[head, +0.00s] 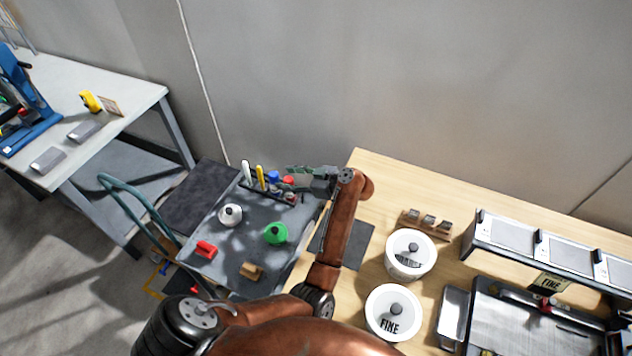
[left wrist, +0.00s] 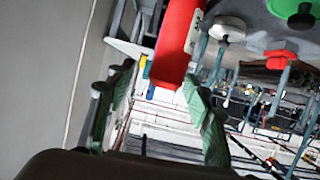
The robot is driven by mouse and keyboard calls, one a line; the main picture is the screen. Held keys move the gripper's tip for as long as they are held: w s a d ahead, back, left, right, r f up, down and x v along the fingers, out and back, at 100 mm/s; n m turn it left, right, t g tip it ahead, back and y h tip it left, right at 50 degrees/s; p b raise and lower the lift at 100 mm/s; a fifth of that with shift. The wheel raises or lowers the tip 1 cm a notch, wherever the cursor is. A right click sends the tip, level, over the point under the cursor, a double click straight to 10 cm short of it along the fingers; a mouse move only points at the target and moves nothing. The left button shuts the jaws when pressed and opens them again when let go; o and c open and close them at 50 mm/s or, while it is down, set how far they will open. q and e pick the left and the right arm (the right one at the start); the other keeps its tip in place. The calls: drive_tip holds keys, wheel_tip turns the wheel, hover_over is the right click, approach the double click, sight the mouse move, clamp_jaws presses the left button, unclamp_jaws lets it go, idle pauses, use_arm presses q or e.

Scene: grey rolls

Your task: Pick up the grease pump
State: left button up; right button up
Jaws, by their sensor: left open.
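A red cylinder (left wrist: 176,42) with a pale label fills the upper middle of the left wrist view; it looks like the grease pump, but I cannot be sure. In the head view a small red top (head: 288,180) shows in the tool rack (head: 262,192) at the cart's back edge, beside a blue one. My left gripper (head: 300,174) is at that rack. Its green fingers (left wrist: 160,105) are open, one on each side of the red cylinder's lower end in the wrist picture. I cannot tell whether they touch it. My right gripper is not in view.
The grey cart (head: 212,270) carries a white pot (head: 230,215), a green pot (head: 276,233), a red block (head: 206,249) and a tan block (head: 251,271). White and yellow tools stand in the rack. A wooden bench (head: 375,180) is to the right; the wall is behind.

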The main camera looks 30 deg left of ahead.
sight(279, 181)
use_arm(q)
drive_tip(key=shift+d+f+h, duration=0.3)
drive_tip(key=shift+d+f, duration=0.05)
drive_tip(key=shift+a+f, duration=0.15)
drive_tip(key=shift+f, duration=0.05)
drive_tip(key=x, duration=0.2)
drive_tip(key=b+x, duration=0.1)
drive_tip(key=x, duration=0.4)
drive_tip(key=shift+s+f, duration=0.15)
drive_tip(key=shift+f, duration=0.1)
drive_tip(key=shift+c, duration=0.6)
drive_tip(key=shift+r, duration=0.1)
drive_tip(key=c, duration=1.1)
